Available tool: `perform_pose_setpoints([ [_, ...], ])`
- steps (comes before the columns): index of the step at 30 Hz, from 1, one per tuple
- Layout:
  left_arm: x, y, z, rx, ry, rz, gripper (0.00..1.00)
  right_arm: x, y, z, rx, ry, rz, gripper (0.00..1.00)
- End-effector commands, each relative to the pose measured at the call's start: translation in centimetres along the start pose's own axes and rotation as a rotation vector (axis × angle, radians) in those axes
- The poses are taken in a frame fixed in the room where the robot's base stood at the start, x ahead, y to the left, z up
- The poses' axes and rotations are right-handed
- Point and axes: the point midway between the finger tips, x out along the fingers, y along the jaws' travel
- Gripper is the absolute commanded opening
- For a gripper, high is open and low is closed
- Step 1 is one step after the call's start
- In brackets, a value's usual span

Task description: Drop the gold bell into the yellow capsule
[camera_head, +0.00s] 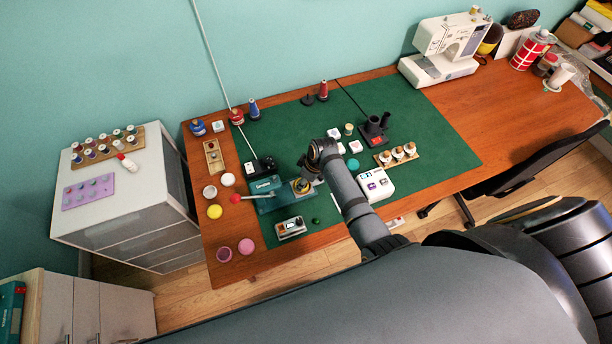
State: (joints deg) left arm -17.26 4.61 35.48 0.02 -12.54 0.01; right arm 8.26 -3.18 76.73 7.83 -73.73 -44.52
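A yellow round piece (215,211), which looks like the yellow capsule, sits on the wooden strip at the left of the table. It is too small to tell whether it is open on top. My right arm reaches over the green mat, and its gripper (304,182) points down beside the teal press. A small gold-yellow thing (302,187) shows at the gripper; I cannot tell whether it is the gold bell or part of the press, or whether it is gripped. The fingers are too small and dark to read. My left gripper is out of view.
The teal press (266,185) has a red-knobbed lever (236,198) extending towards the yellow piece. A small device (290,228) and a white box (376,186) flank my arm. The mat's right part (440,140) is clear.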

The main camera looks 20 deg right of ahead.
Motion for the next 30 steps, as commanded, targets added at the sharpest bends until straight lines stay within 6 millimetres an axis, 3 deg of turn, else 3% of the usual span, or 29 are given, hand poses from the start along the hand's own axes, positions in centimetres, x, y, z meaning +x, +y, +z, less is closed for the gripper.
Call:
perform_pose_setpoints([
  [12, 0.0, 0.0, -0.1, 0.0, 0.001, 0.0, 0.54, -9.1, 0.1, 0.0, -0.001, 0.002, 0.004, 0.45],
  [15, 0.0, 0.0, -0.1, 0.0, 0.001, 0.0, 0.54, -10.5, 0.1, 0.0, -0.001, 0.001, 0.002, 0.45],
  [20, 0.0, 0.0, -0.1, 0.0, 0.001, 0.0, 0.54, -11.6, 0.0, 0.0, 0.0, 0.0, 0.001, 0.45],
  [30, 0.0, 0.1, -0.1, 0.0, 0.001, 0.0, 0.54, -11.6, 0.0, 0.0, 0.0, 0.0, 0.0, 0.45],
])
